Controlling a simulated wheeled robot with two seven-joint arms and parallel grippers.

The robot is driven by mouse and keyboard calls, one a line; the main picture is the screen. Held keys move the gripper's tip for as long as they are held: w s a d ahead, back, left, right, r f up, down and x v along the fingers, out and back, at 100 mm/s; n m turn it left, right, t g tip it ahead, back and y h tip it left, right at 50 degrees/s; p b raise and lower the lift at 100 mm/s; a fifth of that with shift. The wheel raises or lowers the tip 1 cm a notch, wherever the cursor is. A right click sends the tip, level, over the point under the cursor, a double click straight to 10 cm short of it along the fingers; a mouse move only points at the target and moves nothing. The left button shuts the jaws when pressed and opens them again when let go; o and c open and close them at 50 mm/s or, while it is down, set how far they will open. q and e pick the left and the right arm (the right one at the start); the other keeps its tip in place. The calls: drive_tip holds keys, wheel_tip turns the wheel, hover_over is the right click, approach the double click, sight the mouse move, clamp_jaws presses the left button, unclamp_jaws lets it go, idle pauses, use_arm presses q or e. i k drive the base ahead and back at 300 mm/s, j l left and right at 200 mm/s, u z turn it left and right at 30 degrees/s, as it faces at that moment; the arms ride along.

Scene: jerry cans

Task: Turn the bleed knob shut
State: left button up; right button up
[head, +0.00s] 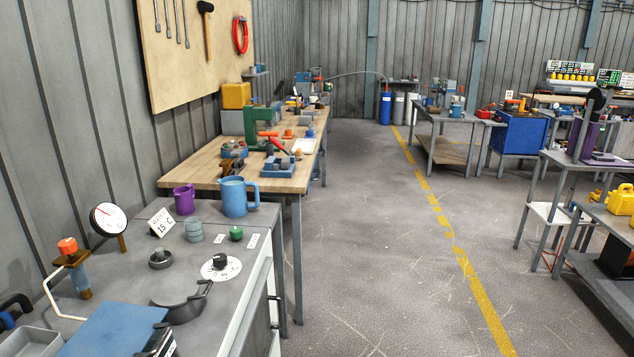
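Neither of my grippers is in the head view. Several knobs show at the near left, and I cannot tell which one is the bleed knob. An orange knob (67,246) tops a small blue cylinder (74,280) with brass-coloured fittings and a bent white pipe. A black knob (219,261) sits on a white round dial (232,268) on the grey bench top. A green knob (236,233) stands behind it, near small labels too small to read. A round gauge (108,219) with a red needle stands at the bench's back left.
A wooden workbench (205,177) lies beyond. The floor (360,255) to the right is clear.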

sight(69, 246)
drive_tip(key=u, duration=1.3)
